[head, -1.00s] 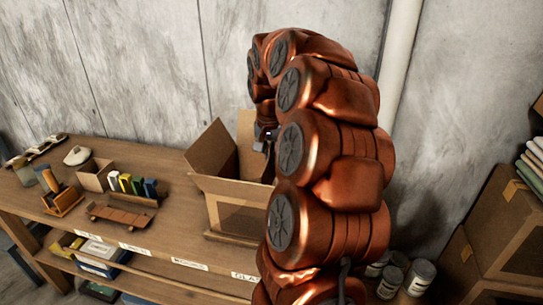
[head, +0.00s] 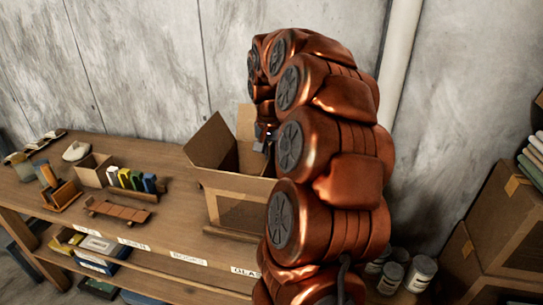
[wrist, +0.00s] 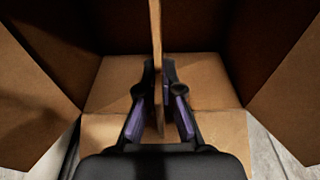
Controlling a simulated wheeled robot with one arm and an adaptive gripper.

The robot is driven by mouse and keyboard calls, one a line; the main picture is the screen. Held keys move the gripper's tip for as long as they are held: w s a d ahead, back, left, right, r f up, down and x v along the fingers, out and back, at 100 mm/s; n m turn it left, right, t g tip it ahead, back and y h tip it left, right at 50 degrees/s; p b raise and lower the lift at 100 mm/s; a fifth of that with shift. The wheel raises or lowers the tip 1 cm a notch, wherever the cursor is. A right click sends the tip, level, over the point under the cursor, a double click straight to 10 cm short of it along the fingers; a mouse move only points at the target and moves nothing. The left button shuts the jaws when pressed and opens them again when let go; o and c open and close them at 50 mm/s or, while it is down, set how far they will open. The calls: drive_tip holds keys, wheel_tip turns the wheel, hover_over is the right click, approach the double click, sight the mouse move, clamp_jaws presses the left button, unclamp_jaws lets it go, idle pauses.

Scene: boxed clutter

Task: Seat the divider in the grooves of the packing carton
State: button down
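The packing carton (head: 240,183) stands open on the wooden bench with its flaps up. In the wrist view, its brown flaps and walls (wrist: 45,85) surround my gripper. The divider (wrist: 156,50) is a thin brown board seen edge-on, between the fingers of my gripper (wrist: 157,95). The fingers are closed on it from both sides. The divider runs away from the camera toward the carton's inside. Its lower edge and the grooves are hidden, so I cannot tell how it meets them. In the head view, my gripper (head: 263,137) is small and partly hidden by my arm, over the carton.
Left of the carton on the bench are a small box (head: 92,170), several upright coloured books (head: 135,181), a low wooden rack (head: 118,213) and a white lidded bowl (head: 76,151). Stacked cartons (head: 500,225) and cans (head: 421,270) stand at the right.

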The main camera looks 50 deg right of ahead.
drive_tip(key=shift+f+b, duration=3)
drive_tip(key=shift+f, duration=1.9)
drive_tip(key=c, duration=1.2)
unclamp_jaws()
drive_tip(key=shift+c, duration=0.2)
drive_tip(key=r, duration=0.4)
drive_tip(key=a+r, duration=0.1)
drive_tip(key=r, duration=0.3)
drive_tip(key=s+r, duration=0.1)
drive_tip(key=r, duration=0.3)
drive_tip(key=shift+a, duration=0.3)
drive_tip(key=shift+w, duration=0.1)
